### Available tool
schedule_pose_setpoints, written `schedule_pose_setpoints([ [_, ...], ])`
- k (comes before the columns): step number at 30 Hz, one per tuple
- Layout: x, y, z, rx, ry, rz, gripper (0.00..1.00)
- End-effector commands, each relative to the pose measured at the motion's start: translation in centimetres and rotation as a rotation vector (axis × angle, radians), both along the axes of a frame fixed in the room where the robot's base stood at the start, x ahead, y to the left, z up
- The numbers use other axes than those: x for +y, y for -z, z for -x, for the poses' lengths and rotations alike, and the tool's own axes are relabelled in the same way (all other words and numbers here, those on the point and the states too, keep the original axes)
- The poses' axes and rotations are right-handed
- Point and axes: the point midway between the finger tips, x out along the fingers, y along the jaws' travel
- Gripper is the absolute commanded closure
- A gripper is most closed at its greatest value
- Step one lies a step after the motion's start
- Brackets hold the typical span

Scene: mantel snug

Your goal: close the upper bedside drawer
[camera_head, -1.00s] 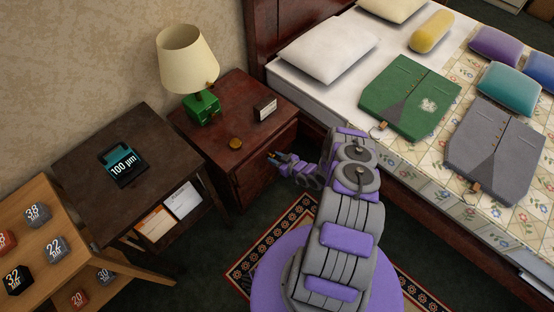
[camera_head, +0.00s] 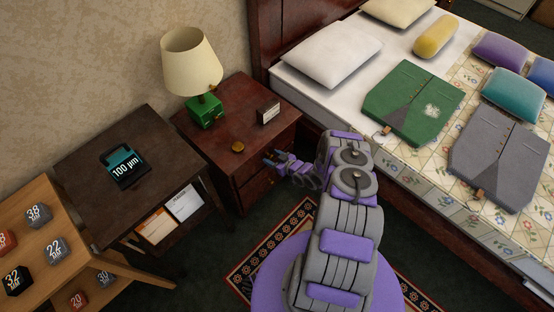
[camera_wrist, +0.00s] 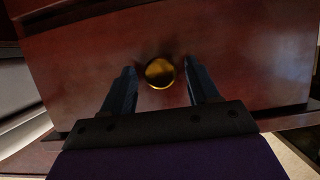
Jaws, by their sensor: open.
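The bedside cabinet (camera_head: 218,135) is dark red wood and stands beside the bed's headboard. Its upper drawer front (camera_wrist: 230,60) fills much of the wrist view, with a round gold knob (camera_wrist: 160,73) near the middle. My gripper (camera_head: 268,158) is at the upper part of the cabinet's front in the head view. In the wrist view, my gripper (camera_wrist: 163,85) is open, its two dark fingers on either side of the knob, with gaps showing. I cannot tell whether the fingertips touch the drawer front. How far the drawer stands out is unclear, as my arm partly hides it.
A green-based lamp (camera_head: 205,110), a gold disc (camera_head: 238,147) and a small dark box (camera_head: 268,112) are on the cabinet top. A dark side table (camera_head: 90,205) stands left. The bed (camera_head: 420,170) is right. A patterned rug (camera_head: 265,245) lies below my arm.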

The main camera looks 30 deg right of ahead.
Motion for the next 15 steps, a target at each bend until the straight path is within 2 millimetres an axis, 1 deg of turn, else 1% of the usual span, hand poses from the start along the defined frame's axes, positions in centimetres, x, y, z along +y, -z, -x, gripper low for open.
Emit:
schedule_pose_setpoints([
  [5,-0.6,-0.6,1.4,0.003,0.002,0.000,0.40],
  [11,-2.0,-2.4,4.9,0.003,0.004,-0.002,0.40],
  [15,-2.9,-3.6,7.7,0.003,0.005,-0.003,0.40],
])
